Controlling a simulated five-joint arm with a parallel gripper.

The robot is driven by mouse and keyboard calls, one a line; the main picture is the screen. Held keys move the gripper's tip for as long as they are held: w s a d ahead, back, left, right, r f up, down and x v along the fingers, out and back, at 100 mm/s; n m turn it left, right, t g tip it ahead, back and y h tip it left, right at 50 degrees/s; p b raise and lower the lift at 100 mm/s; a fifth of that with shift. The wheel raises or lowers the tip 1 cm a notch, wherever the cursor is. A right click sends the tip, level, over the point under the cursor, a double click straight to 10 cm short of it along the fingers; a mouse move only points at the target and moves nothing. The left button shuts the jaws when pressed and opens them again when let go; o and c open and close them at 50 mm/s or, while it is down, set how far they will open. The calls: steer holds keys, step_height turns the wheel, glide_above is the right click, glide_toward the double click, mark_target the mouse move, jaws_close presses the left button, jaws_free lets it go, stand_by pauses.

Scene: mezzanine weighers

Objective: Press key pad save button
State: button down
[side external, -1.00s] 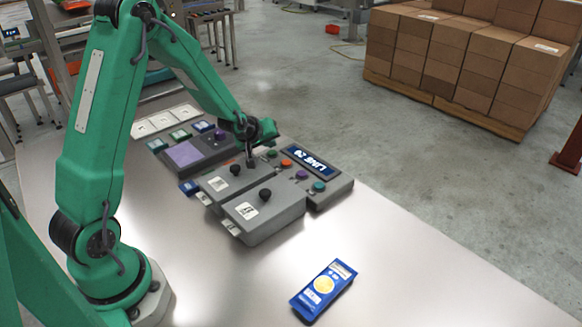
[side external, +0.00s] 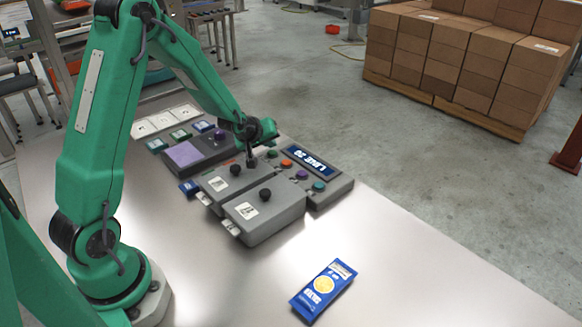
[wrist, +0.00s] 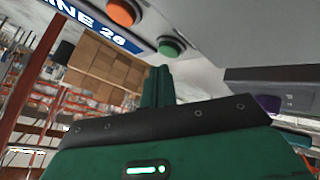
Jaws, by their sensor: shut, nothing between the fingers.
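A grey key pad (side external: 335,190) has a blue display (side external: 308,161) and a row of round buttons: green (side external: 272,154), orange (side external: 286,163), purple (side external: 302,174) and teal (side external: 319,186). I cannot read a save label on any of them. My gripper (side external: 251,163) is shut and empty, pointing down just left of the green button in the side view. In the wrist view, my closed fingers (wrist: 158,86) appear just below the green button (wrist: 171,46), with the orange button (wrist: 122,12) beyond. Contact cannot be told.
Two grey boxes with black knobs, a nearer one (side external: 275,218) and a farther one (side external: 222,185), stand beside the key pad. A grey unit with a purple screen (side external: 184,154) is behind them. A blue packet (side external: 323,290) lies in front. The table's right side is clear.

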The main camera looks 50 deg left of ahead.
mark_target(270, 154)
steer(key=shift+f, duration=0.1)
stand_by(0.3)
steer(key=shift+d+f, duration=0.15)
steer(key=shift+f, duration=0.15)
steer(key=shift+f, duration=0.5)
stand_by(1.0)
steer(key=shift+r, duration=0.9)
stand_by(0.3)
steer(key=shift+r, duration=2.5)
